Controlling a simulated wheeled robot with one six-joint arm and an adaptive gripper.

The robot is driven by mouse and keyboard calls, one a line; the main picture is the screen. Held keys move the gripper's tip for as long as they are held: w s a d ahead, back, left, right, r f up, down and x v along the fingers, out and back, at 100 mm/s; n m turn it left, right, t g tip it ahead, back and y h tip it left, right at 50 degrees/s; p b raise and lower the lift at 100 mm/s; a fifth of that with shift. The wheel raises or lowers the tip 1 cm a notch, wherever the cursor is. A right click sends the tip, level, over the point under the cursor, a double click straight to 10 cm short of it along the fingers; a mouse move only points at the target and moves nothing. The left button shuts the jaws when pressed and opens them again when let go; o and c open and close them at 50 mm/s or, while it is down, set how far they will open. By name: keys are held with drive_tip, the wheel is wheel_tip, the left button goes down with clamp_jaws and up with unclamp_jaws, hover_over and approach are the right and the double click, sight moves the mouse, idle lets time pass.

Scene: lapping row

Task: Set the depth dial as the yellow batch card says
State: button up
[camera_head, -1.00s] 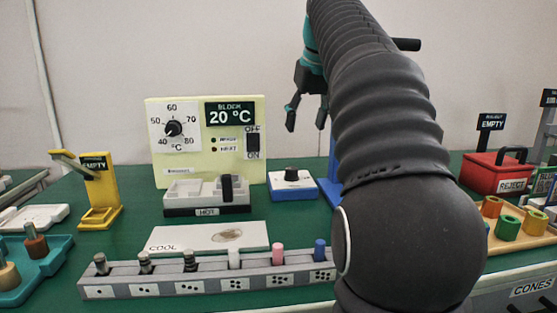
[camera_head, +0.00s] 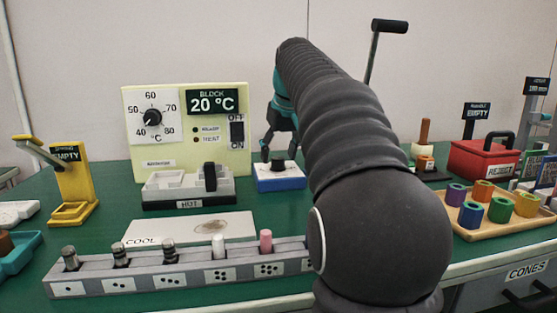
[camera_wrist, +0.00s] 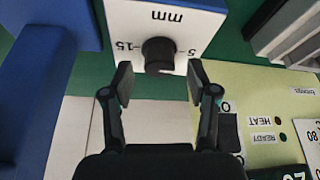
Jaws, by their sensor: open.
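The depth dial is a black knob (camera_head: 279,165) on a small blue box with a white top (camera_head: 265,174), to the right of the cream heater panel. In the wrist view its knob (camera_wrist: 159,54) stands on the white face (camera_wrist: 196,28), marked "mm" with "5" and "15" readable. My gripper (camera_head: 279,147) is just above the dial in the head view. In the wrist view the open fingers (camera_wrist: 160,82) sit on either side of the knob's near edge, apart from it. I see no yellow batch card that I can read.
The heater panel (camera_head: 187,101) stands left of the dial, with a hot block (camera_head: 155,195) before it. A cool plate (camera_head: 150,231) and grey peg rack (camera_head: 125,284) lie in front. A blue upright (camera_wrist: 35,95) is close beside the dial.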

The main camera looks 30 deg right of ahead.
drive_tip(key=shift+w+f, duration=0.2)
drive_tip(key=shift+f, duration=0.25)
clamp_jaws()
